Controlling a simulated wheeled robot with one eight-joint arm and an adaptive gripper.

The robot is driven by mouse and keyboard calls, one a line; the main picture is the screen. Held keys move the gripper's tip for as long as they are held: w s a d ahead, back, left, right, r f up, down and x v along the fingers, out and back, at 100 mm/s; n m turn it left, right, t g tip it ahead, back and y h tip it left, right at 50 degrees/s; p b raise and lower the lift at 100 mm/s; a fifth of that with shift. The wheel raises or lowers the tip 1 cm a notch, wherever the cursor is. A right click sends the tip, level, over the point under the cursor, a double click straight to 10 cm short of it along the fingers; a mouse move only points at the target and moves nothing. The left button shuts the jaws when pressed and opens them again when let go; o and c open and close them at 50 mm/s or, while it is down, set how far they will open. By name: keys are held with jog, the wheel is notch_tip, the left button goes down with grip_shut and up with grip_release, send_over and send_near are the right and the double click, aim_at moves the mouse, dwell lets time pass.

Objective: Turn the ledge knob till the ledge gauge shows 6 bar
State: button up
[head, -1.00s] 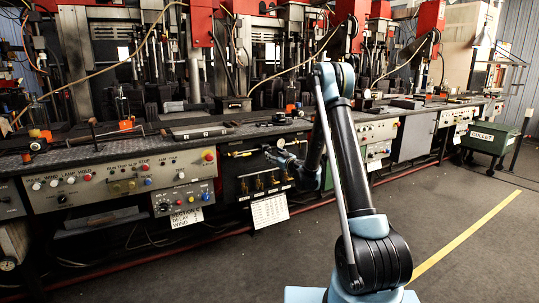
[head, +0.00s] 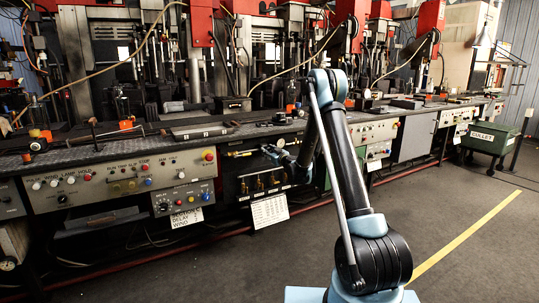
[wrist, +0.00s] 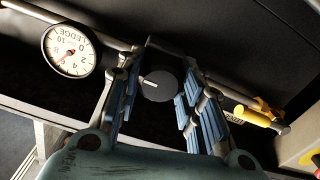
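The ledge gauge (wrist: 68,50) is a white round dial marked LEDGE, at the upper left of the wrist view and turned in the picture. Its red needle points to the dial's lower left; I cannot read the exact value. The ledge knob (wrist: 159,86) is a dark round knob with a white mark pointing left. My gripper (wrist: 156,94) is open, with one blue-padded finger on each side of the knob. Gaps seem to show between fingers and knob. In the head view my gripper (head: 274,152) is at the dark panel below the bench, and the knob cannot be made out.
A yellow-handled valve (wrist: 253,116) with a label is right of the fingers in the wrist view. Several brass fittings (head: 262,183) and a white paper sheet (head: 270,210) are below in the head view. A button panel (head: 120,180) is at left.

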jog(key=shift+c, duration=0.5)
jog(key=shift+d+m, duration=0.1)
jog(key=shift+m, duration=1.5)
jog(key=o, duration=1.1)
jog(key=shift+c, duration=0.2)
jog(key=v, duration=1.1)
jog(key=shift+s+d, duration=0.25)
jog(key=shift+d, duration=0.05)
